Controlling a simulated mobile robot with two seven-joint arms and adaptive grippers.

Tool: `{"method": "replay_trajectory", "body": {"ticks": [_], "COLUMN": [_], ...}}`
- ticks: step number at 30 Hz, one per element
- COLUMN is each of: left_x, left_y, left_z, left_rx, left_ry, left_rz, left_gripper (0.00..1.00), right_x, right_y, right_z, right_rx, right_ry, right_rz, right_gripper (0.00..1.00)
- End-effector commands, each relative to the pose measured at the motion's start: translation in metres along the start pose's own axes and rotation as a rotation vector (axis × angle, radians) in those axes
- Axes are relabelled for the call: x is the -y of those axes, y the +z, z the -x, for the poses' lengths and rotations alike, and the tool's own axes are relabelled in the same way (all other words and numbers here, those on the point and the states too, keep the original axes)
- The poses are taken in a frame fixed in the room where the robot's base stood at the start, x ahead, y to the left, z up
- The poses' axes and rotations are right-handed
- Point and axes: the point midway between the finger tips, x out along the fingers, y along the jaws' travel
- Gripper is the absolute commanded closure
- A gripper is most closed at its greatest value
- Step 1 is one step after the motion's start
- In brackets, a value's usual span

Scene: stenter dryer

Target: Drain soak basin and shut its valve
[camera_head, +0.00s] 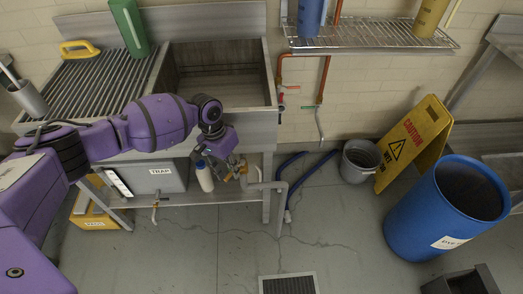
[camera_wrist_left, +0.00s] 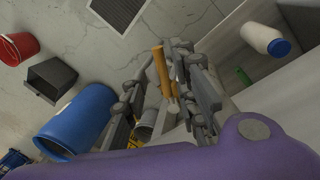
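The steel soak basin (camera_head: 268,60) stands against the back wall; whether liquid is in it I cannot tell. Below its front, a brass-yellow valve part (camera_head: 244,178) shows beside a grey drain pipe (camera_head: 278,205). My left gripper (camera_head: 236,168) is under the basin's front edge at this valve. In the left wrist view, a yellow-orange handle (camera_wrist_left: 160,70) stands between the fingers of my left gripper (camera_wrist_left: 166,62). The fingers look apart, with the handle nearer the right-hand finger; contact is unclear. My right gripper is not in view.
A white bottle (camera_head: 205,178) stands close left of my gripper, by a grey TRAP box (camera_head: 160,178). Blue hose (camera_head: 300,180), a grey bucket (camera_head: 360,160), a yellow caution sign (camera_head: 415,140) and a blue barrel (camera_head: 425,220) stand right. A floor grate (camera_head: 289,284) lies in front.

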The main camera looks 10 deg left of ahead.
Motion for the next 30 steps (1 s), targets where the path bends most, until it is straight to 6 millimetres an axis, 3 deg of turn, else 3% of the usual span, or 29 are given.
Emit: {"method": "replay_trajectory", "body": {"ticks": [11,24,30], "left_x": [0.002,0.001,0.001], "left_y": [0.001,0.0,0.001], "left_z": [0.007,0.093,0.115], "left_rx": [0.0,-0.001,0.001], "left_ry": [-0.002,-0.002,-0.001], "left_rz": [0.003,0.001,0.002], "left_gripper": [0.72,0.72,0.72], "right_x": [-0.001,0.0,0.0], "right_y": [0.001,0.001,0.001], "right_z": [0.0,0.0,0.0], "right_rx": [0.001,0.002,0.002], "right_ry": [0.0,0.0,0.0], "right_rz": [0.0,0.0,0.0], "right_gripper": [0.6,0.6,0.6]}}
